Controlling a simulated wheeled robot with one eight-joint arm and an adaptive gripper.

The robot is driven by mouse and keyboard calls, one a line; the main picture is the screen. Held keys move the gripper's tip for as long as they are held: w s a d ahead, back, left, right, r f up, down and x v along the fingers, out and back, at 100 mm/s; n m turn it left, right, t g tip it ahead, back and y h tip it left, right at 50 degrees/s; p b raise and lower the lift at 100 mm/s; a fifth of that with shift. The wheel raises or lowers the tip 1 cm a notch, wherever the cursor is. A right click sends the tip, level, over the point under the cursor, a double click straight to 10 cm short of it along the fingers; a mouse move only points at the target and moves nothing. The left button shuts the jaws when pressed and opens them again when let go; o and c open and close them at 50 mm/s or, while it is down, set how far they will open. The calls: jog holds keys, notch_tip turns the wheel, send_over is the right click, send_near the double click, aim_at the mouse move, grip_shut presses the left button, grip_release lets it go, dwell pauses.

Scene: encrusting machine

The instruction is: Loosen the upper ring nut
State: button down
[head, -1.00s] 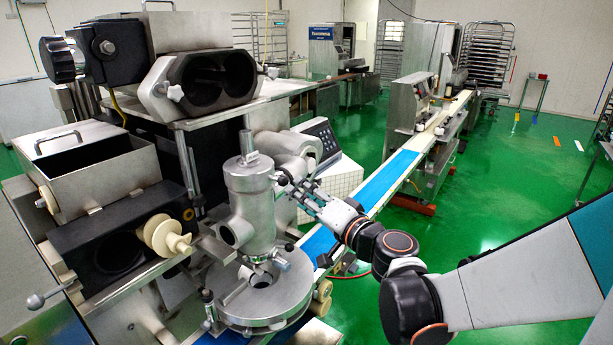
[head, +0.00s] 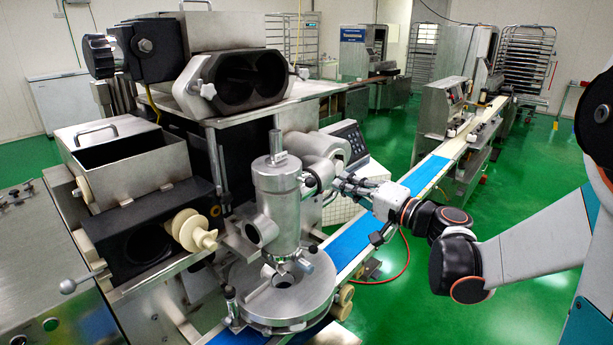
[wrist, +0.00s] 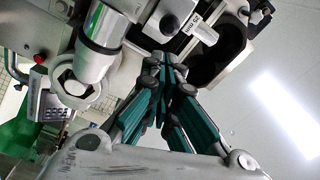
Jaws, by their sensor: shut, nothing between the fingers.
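The upright silver cylinder (head: 277,205) stands above a round plate (head: 290,300) in the head view. My gripper (head: 335,186) is just right of this collar, shut and empty, and a gap or contact cannot be told. In the wrist view my teal-padded fingers (wrist: 168,66) meet at their tips. A shiny cylinder part (wrist: 107,28) and a silver ring (wrist: 75,83) lie to their left, apart from them.
A hopper box (head: 120,155) and a cream knob (head: 193,232) stand left of the cylinder. A control panel (head: 350,140) is behind my gripper. A blue conveyor belt (head: 420,178) runs back to the right. The green floor (head: 400,310) at right is open.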

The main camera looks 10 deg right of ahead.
aim_at(305, 181)
jog(key=w+d+g+y, duration=0.2)
jog(key=w+d+y, duration=0.1)
jog(key=d, duration=0.2)
jog(key=f+b+x, duration=0.1)
jog(key=x, duration=0.9)
jog(key=s, duration=0.1)
jog(key=s+a, duration=0.1)
jog(key=s, duration=0.2)
jog(key=shift+a, duration=0.3)
jog(key=shift+s, duration=0.1)
